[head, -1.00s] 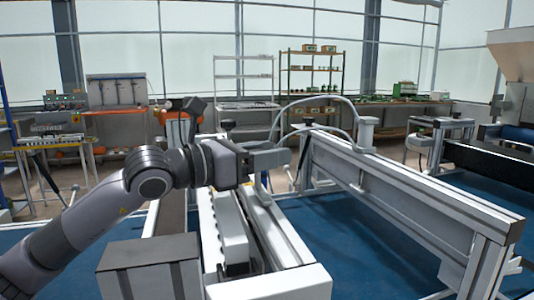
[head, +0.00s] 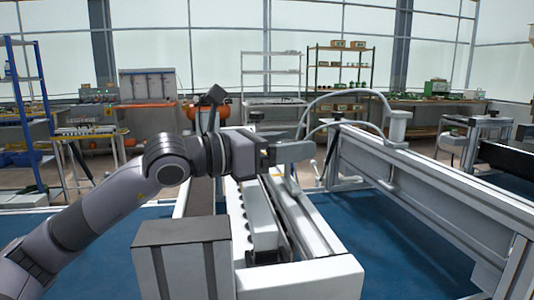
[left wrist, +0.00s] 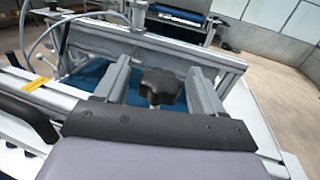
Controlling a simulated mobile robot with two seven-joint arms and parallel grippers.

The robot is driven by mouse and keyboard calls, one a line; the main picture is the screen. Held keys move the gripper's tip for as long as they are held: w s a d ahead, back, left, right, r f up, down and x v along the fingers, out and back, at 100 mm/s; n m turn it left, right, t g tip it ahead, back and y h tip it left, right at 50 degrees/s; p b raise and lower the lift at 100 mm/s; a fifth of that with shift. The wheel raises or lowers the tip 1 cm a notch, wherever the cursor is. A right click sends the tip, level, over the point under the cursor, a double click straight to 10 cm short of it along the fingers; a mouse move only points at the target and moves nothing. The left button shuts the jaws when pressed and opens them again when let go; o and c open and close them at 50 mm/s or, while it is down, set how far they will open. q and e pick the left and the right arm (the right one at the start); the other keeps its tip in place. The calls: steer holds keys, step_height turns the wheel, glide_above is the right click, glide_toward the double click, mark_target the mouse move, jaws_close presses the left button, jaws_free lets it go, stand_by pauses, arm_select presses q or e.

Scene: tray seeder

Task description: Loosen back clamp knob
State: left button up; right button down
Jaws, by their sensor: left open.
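A black lobed clamp knob (left wrist: 160,86) on a short metal stem shows in the left wrist view. It lies between the two grey fingers of my left gripper (left wrist: 160,90), with a visible gap on each side. The fingers are apart, and I cannot tell whether their tips reach past the knob. In the head view my left gripper (head: 290,150) points right, over the back part of the light grey seeder rail (head: 312,238). I cannot make out this knob for certain there; the gripper may hide it. My right gripper is not in view.
A long metal beam (head: 430,190) runs along the right, with a pale curved hose (head: 350,92) at its back end. A grey box (head: 182,235) stands at the front left. Blue surface (head: 395,250) lies clear between rail and beam. Shelves and benches are far behind.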

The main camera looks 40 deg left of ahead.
mark_target(259, 189)
arm_select(q)
steer(key=shift+s+a+f+b, duration=0.25)
steer(key=shift+s+a+b, duration=0.2)
steer(key=shift+s+b, duration=0.3)
steer(key=shift+b+v, duration=1.25)
steer(key=shift+v, duration=0.4)
steer(key=shift+s+r, duration=0.2)
steer(key=shift+r, duration=0.15)
